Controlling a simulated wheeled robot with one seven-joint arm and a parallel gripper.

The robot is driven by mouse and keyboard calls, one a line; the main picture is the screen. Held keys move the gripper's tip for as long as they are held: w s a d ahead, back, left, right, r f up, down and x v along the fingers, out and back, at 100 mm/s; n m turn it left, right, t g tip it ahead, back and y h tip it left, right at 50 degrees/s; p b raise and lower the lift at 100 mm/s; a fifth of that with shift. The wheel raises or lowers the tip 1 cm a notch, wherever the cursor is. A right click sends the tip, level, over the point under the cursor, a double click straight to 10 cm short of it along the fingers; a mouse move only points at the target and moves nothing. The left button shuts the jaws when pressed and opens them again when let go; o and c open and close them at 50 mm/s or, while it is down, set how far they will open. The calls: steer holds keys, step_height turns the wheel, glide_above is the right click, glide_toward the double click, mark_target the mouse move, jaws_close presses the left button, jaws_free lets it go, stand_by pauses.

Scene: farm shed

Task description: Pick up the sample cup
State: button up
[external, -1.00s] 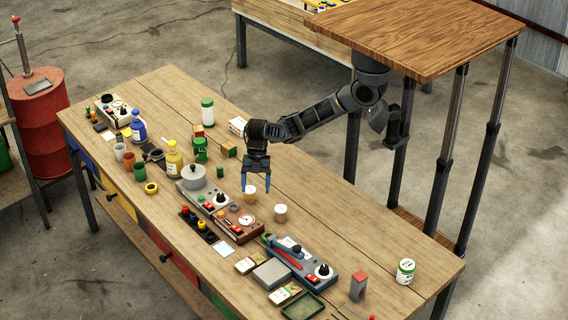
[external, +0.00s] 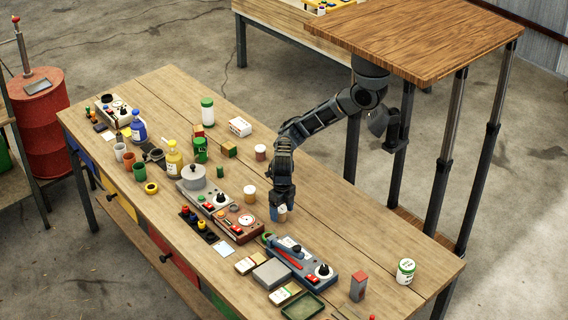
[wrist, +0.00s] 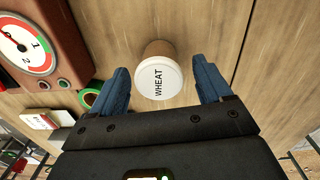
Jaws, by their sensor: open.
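A sample cup with a white lid marked "WHEAT" (wrist: 159,80) stands on the wooden bench, seen from above in the wrist view. My gripper (wrist: 163,78) is open, its blue fingers to the left and right of the cup with a gap on each side. In the external view my gripper (external: 278,213) points down over the same cup, which is mostly hidden behind the fingers. A similar cup with a pale lid (external: 250,194) stands a little behind and left, and a reddish cup with a pale lid (external: 260,152) stands farther back.
A brown box with a dial (external: 238,222) stands left of my gripper; the dial (wrist: 25,40) shows in the wrist view. A green ring (wrist: 91,98) lies near the left finger. A blue-grey instrument (external: 300,261) stands in front. The bench to the right is mostly clear.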

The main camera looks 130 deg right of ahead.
steer(key=shift+f, duration=0.5)
steer(key=c, duration=1.1)
steer(key=shift+r, duration=0.1)
